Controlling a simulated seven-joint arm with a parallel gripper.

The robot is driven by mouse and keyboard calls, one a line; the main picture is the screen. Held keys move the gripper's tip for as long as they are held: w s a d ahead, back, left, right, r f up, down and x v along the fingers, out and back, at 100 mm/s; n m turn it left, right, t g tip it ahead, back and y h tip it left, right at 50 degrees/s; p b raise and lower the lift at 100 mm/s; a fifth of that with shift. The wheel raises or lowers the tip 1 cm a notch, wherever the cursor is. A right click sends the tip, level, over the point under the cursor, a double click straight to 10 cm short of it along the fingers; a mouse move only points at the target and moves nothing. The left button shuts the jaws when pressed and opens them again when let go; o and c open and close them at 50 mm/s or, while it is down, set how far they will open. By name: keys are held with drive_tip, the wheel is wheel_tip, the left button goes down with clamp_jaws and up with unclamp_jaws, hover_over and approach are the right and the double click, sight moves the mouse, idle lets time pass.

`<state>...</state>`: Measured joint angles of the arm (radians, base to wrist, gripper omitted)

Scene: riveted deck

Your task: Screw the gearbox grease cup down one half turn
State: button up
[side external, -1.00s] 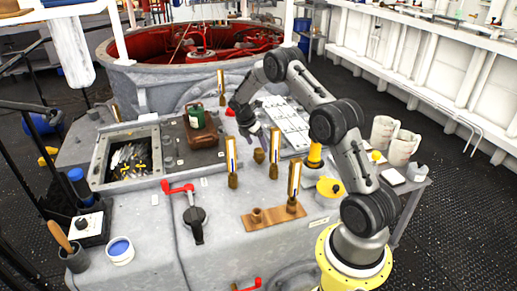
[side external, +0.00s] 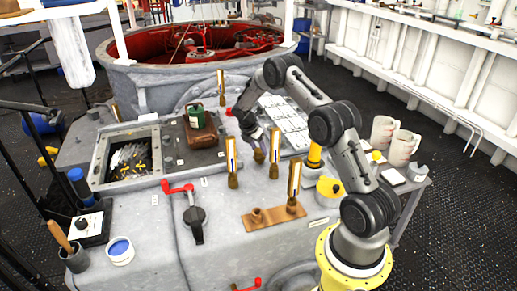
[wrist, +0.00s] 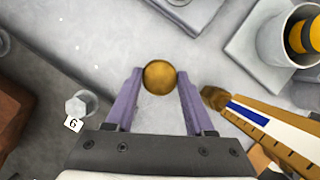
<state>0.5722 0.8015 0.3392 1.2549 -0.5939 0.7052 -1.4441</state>
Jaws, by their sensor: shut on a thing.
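The grease cup (wrist: 160,77) is a round brass cap, seen from above in the wrist view between my two purple fingers. My gripper (wrist: 158,82) is shut on it, one finger at each side. In the side external view the brass cup (side external: 259,157) stands on the grey gearbox top, with my gripper (side external: 258,144) coming down over it from above. The cup's upper part is partly hidden by the fingers there. Its thread is not visible.
A brass sight gauge (side external: 274,155) stands close right of the cup; its blue-and-white face (wrist: 252,116) also shows in the wrist view. Another gauge (side external: 233,160) is to the left. A bolt (wrist: 80,103) with a 6 tag lies left of my fingers.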

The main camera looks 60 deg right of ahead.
clamp_jaws()
drive_tip(key=shift+m, duration=0.3)
drive_tip(key=m+g, duration=0.1)
drive_tip(key=m, duration=0.3)
drive_tip(key=shift+w+d+g+y, duration=0.1)
drive_tip(key=shift+w+g+y, duration=0.05)
drive_tip(key=shift+g+y, duration=0.25)
drive_tip(key=m+y, duration=0.1)
drive_tip(key=m, duration=0.3)
drive_tip(key=shift+g, duration=0.4)
drive_tip(key=shift+d+r+m+g+y, duration=0.1)
drive_tip(key=shift+m+g+y, duration=0.4)
drive_tip(key=shift+m, duration=1.3)
drive_tip(key=shift+w, duration=0.1)
